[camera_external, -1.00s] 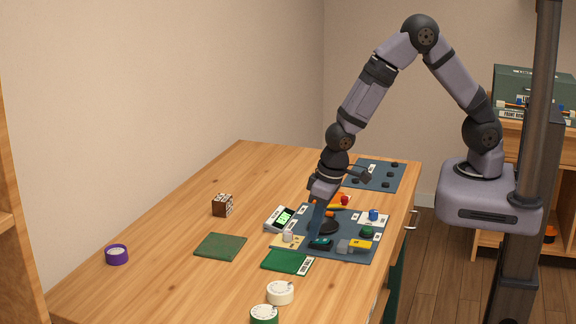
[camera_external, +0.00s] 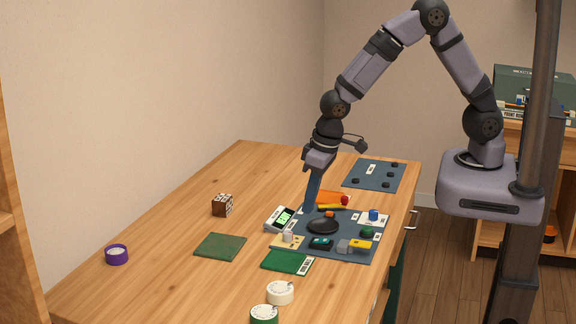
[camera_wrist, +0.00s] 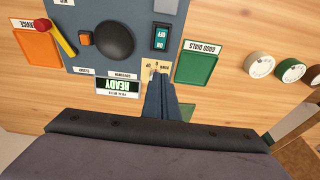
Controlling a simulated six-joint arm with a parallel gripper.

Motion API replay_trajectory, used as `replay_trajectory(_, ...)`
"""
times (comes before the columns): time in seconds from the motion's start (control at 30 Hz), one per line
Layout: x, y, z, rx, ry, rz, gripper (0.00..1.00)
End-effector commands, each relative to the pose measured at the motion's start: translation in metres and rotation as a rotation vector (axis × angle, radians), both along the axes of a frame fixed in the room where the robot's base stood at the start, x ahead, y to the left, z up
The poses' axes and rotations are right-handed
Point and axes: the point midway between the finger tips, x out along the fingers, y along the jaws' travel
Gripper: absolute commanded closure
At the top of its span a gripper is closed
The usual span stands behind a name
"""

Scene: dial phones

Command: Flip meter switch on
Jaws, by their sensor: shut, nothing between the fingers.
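A small teal rocker switch (camera_wrist: 161,38) with white lettering sits in a dark housing on the blue-grey panel; it also shows in the external view (camera_external: 320,243). Which side of it is pressed, I cannot tell. The meter (camera_wrist: 118,86) has a lit green display reading READY, and its screen also shows in the external view (camera_external: 283,218). My gripper (camera_wrist: 157,72) is shut and empty. In the wrist view its fingertips overlap a beige plate (camera_wrist: 146,72) and hide part of it. In the external view my gripper (camera_external: 308,210) is raised, behind and left of the rocker.
The left of the table is mostly clear.

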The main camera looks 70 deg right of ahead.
Motion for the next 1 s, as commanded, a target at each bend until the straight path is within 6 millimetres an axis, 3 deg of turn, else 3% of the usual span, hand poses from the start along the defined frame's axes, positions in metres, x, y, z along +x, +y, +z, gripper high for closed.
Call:
replay_trajectory(0.2, 0.009, 0.001, 0.037, 0.003, -0.007, 0.001, 1.00)
replay_trajectory(0.4, 0.012, 0.000, 0.056, 0.002, -0.003, 0.001, 1.00)
replay_trajectory(0.8, 0.013, 0.000, 0.062, -0.002, -0.003, 0.012, 1.00)
replay_trajectory(1.0, 0.011, 0.000, 0.060, -0.030, 0.001, 0.146, 1.00)
